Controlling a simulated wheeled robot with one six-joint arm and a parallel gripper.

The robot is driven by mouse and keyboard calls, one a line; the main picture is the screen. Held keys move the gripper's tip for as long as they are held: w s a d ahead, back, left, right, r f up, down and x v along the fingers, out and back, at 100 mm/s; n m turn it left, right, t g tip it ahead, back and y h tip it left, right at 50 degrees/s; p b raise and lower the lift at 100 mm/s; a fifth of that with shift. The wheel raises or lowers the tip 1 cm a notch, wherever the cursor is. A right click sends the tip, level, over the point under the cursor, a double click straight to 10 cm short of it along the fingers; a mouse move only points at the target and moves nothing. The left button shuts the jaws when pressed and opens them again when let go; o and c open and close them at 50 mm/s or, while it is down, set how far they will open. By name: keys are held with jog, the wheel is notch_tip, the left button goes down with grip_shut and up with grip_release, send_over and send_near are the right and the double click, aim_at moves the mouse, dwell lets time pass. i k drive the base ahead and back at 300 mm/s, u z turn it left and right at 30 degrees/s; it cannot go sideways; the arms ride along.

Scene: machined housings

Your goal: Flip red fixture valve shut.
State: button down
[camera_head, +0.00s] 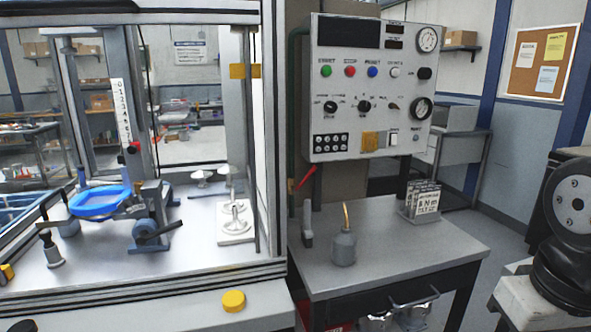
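A valve with a red lever handle (306,178) sits low on the right side post of the glazed cabinet, left of the control panel. The lever slants, its upper end to the right and its lower end at a small brass-coloured body (291,186). Whether this position is open or shut cannot be told. My gripper is not in view. A black, rounded arm joint, probably mine, shows at the right edge, well away from the valve.
A grey bench (385,240) stands right of the valve, bearing an oil can (343,248), a grey upright handle (308,222) and a sign block (421,203). The control panel (350,140) hangs above. The cabinet (150,285) holds a blue ring fixture (100,201). A yellow button (234,301) is in front.

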aim_at(294, 190)
jog(key=z, duration=0.1)
jog(key=i, duration=0.85)
jog(key=z, duration=0.45)
